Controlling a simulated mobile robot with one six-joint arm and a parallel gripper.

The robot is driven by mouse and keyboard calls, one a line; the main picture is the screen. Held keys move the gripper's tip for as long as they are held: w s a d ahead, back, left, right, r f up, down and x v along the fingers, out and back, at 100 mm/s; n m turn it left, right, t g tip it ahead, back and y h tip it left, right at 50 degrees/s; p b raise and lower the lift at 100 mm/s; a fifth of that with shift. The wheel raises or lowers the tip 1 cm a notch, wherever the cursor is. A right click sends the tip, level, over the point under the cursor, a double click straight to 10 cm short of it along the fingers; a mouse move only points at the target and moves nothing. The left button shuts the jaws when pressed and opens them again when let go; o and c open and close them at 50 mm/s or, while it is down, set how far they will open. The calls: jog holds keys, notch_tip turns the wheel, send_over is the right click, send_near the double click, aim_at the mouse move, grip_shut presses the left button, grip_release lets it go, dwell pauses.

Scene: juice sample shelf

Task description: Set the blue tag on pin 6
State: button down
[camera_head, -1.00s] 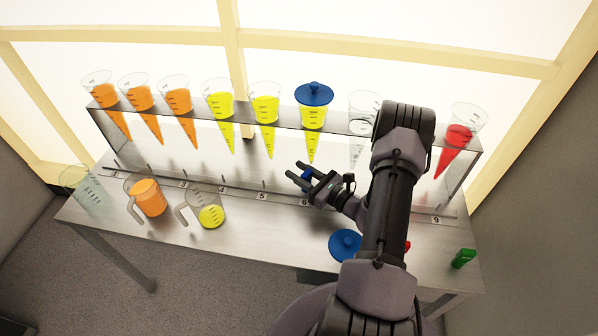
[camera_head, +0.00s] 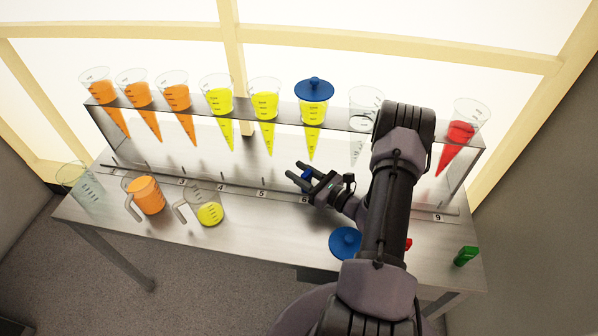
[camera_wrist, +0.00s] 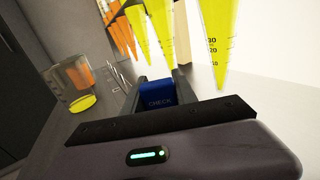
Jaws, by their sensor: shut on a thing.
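My gripper (camera_head: 304,175) is shut on the blue tag (camera_head: 306,183), near the number 6 label (camera_head: 304,200) on the numbered rail. In the wrist view the blue tag (camera_wrist: 159,98) shows between the fingers, with the word CHECK on it. Pin 6 itself is hidden by the gripper and tag, so I cannot tell whether the tag touches it. Above stands the cone of yellow juice (camera_head: 313,112) with a blue lid (camera_head: 314,88) on top.
The rack (camera_head: 240,118) holds several cones of orange, yellow and red juice and one clear cone (camera_head: 364,105). Jugs of orange (camera_head: 147,194) and yellow (camera_head: 209,213) stand front left, beside a clear beaker (camera_head: 78,181). A second blue lid (camera_head: 345,242) and a green tag (camera_head: 466,256) lie front right.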

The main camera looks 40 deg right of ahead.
jog(key=c, duration=0.9)
grip_release()
